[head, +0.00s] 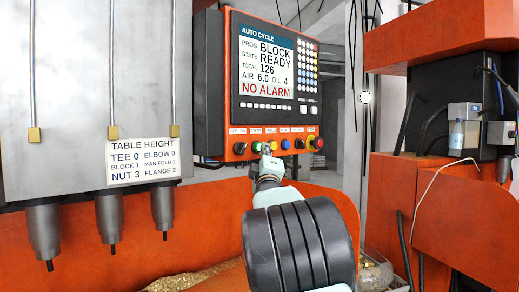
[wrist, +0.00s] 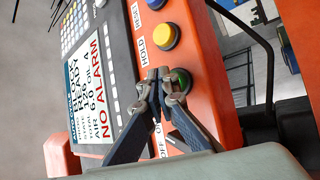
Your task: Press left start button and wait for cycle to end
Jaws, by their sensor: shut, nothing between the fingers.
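The control panel (head: 275,88) carries a row of buttons under its screen. The green button (head: 256,147) sits under the START label, with the yellow button (head: 272,146) under HOLD beside it. My gripper (head: 267,151) is shut and empty at this row. In the wrist view, the closed fingertips (wrist: 161,78) lie over the edge of the green button (wrist: 181,81) and hide part of it. I cannot tell whether they touch it. The screen (head: 266,65) reads AUTO CYCLE, BLOCK, READY, total 126, NO ALARM.
A grey machine head with several spindles (head: 108,217) hangs at left. Orange machine housing (head: 440,190) stands at right.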

